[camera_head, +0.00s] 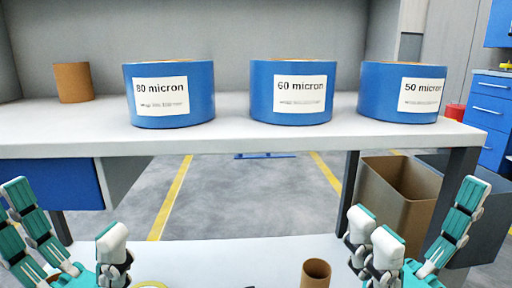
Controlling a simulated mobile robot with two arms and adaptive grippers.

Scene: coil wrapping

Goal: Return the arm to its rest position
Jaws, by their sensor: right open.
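My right gripper (412,240) is at the lower right of the head view, in front of the shelf. Its fingers are spread apart, open, with nothing between them. My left gripper (72,248) is at the lower left. Its fingers are also spread apart with nothing seen between them. Both grippers are below the shelf edge and touch none of the rolls on it. The arms behind the grippers are cut off by the lower picture edge.
A shelf (240,138) holds blue rolls labelled 80 micron (170,108), 60 micron (292,105) and 50 micron (403,105), plus a brown core (73,83). A brown tube (316,273) stands on the lower white surface (240,255). A cardboard bin (392,195) stands behind at right.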

